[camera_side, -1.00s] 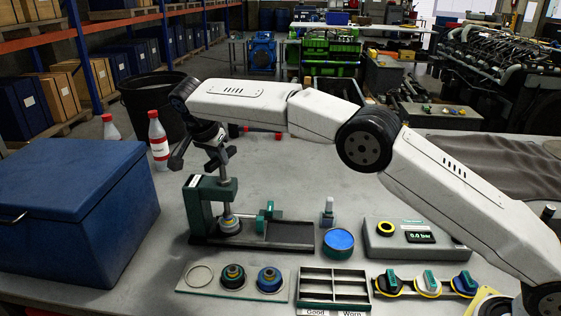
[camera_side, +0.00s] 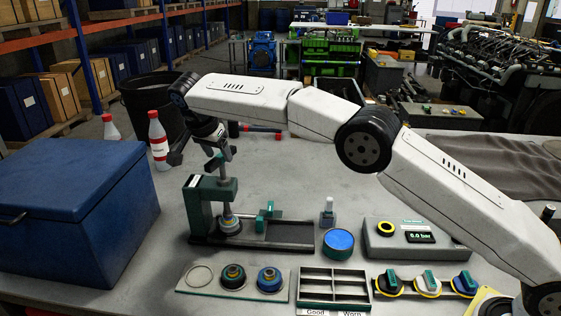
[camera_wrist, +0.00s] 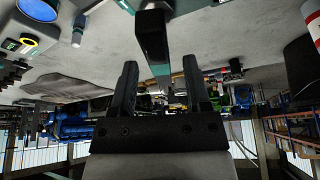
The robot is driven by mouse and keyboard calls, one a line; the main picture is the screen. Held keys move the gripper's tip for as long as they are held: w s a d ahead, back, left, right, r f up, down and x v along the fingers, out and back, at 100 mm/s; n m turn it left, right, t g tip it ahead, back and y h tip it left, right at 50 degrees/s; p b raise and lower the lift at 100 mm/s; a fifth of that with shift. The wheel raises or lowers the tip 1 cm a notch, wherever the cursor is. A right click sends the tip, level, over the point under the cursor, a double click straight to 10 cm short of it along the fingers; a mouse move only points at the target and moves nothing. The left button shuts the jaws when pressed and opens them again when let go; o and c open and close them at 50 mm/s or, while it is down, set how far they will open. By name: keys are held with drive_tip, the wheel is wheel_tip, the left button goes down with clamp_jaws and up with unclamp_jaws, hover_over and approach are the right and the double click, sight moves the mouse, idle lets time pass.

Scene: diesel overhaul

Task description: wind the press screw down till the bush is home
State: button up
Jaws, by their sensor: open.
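The green bench press (camera_side: 197,208) stands on a dark base on the grey table in the side view. Its screw (camera_side: 222,172) rises from the top of the frame to a crossbar close under my wrist. The ram reaches down to the round bush seat (camera_side: 229,224), where the bush itself is too small to tell apart.
A blue chest (camera_side: 75,205) stands left of the press, with a red-labelled bottle (camera_side: 158,140) behind. In front are a plate of rings (camera_side: 232,279) and a divided tray (camera_side: 333,286). A blue-topped round tin (camera_side: 338,243) and gauge box (camera_side: 398,240) stand to the right.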

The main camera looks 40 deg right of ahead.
drive_tip(key=shift+r, duration=2.2)
drive_tip(key=s+d+f+n+y, duration=0.1)
drive_tip(key=s+d+f+n, duration=0.3)
drive_tip(key=s, duration=0.7)
drive_tip(key=s+d+f+n+y, duration=0.1)
drive_tip(key=s+d+f+n, duration=0.3)
drive_tip(key=s, duration=0.8)
drive_tip(key=s+d+f+n+y, duration=0.2)
drive_tip(key=s+d+f+n, duration=0.3)
drive_tip(key=s, duration=0.6)
wheel_tip(320, 180, down, 3)
drive_tip(key=shift+s+d+r+t, duration=0.15)
drive_tip(key=shift+d+t, duration=0.15)
drive_tip(key=shift+d, duration=0.65)
